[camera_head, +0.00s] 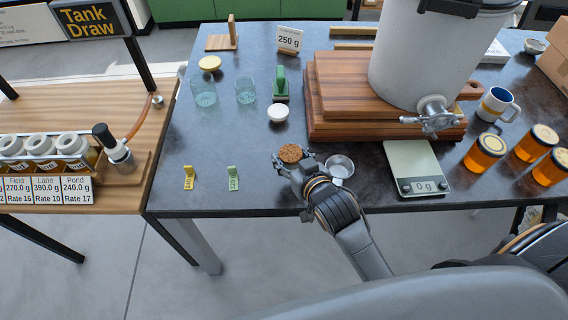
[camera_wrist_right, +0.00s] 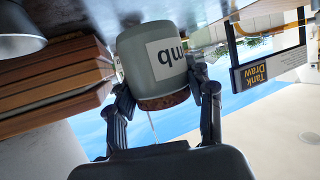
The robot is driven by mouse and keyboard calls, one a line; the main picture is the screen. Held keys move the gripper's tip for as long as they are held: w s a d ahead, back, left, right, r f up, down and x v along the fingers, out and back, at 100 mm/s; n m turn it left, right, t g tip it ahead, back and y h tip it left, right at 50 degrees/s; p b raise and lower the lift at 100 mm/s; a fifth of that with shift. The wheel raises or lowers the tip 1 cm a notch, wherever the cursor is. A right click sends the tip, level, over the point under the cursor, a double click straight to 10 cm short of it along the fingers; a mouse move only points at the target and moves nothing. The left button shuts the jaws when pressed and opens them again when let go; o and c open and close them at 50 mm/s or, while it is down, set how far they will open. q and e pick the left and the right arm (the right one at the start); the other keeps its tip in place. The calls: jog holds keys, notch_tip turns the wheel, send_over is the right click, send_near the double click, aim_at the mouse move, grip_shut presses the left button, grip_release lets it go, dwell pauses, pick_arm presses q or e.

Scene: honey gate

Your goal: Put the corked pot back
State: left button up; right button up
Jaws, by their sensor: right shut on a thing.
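The corked pot shows in the head view as a round brown cork top (camera_head: 290,153), near the front edge of the dark table. In the right wrist view the pot (camera_wrist_right: 152,55) is grey-green with a white label bearing dark letters, and its cork is at the lower side of the picture. My right gripper (camera_head: 292,163) is shut on the pot, with one finger on each side of it; it also shows in the right wrist view (camera_wrist_right: 163,98). The pot's body is mostly hidden by the gripper in the head view. My left gripper is not in view.
A small metal bowl (camera_head: 340,166) and a scale (camera_head: 417,160) reading 0 g are right of the gripper. Yellow (camera_head: 189,178) and green (camera_head: 233,178) tags stand left. A white jar (camera_head: 278,113), wooden boards (camera_head: 345,90) with a tank (camera_head: 410,60), and glasses (camera_head: 203,92) stand farther back.

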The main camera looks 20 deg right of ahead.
aim_at(285, 165)
jog(key=shift+w+a+f, duration=0.15)
jog(key=shift+w+f, duration=0.35)
jog(key=shift+f, duration=0.1)
jog(key=shift+w+a+f, duration=0.15)
jog(key=shift+w+f, duration=0.3)
jog(key=shift+f, duration=0.1)
jog(key=shift+w+a+f, duration=0.1)
jog(key=shift+w+f, duration=0.05)
jog(key=shift+f, duration=1.55)
jog(key=shift+f, duration=0.2)
jog(key=o, duration=1.3)
jog(key=shift+o, duration=0.2)
